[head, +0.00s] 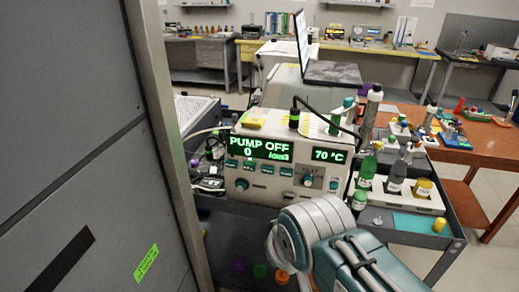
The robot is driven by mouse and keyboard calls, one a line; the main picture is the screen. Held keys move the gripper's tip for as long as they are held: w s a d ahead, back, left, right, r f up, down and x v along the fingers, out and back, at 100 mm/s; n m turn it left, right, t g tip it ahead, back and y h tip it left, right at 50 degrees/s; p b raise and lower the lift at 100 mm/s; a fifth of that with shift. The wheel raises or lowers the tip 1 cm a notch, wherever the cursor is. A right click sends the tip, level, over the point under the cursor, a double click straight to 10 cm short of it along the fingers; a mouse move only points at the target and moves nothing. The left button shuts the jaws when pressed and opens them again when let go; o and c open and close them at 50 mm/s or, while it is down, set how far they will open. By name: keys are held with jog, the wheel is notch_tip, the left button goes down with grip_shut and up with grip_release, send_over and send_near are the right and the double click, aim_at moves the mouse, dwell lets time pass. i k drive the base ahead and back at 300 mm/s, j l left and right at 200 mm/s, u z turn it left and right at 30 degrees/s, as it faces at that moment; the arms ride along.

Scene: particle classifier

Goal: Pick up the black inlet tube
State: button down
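A thin black tube (335,124) is on top of the beige pump unit (269,178) in the head view. It rises beside a small dark vial with a green band (294,119), arches to the right and runs down near the unit's right edge, beside a tall grey-capped bottle. Its lower end is hard to make out. The unit's display reads "PUMP OFF", "0" and "70 °C". My grey and teal arm shows at the bottom, in front of and below the unit, well apart from the tube. I cannot make out my gripper's fingers.
A large grey panel (75,150) fills the left side close by. Green bottles (366,170) and a white rack (410,200) stand right of the unit on a dark cart (455,232). A laptop (333,74) is behind. A brown table (480,160) stands at right.

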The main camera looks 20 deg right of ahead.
aim_at(294, 115)
jog(key=i+z, duration=0.4)
jog(key=i+j+z, duration=0.15)
jog(key=z, duration=0.25)
jog(key=i+j+z, duration=0.4)
jog(key=k+l, duration=0.05)
jog(key=l, duration=0.05)
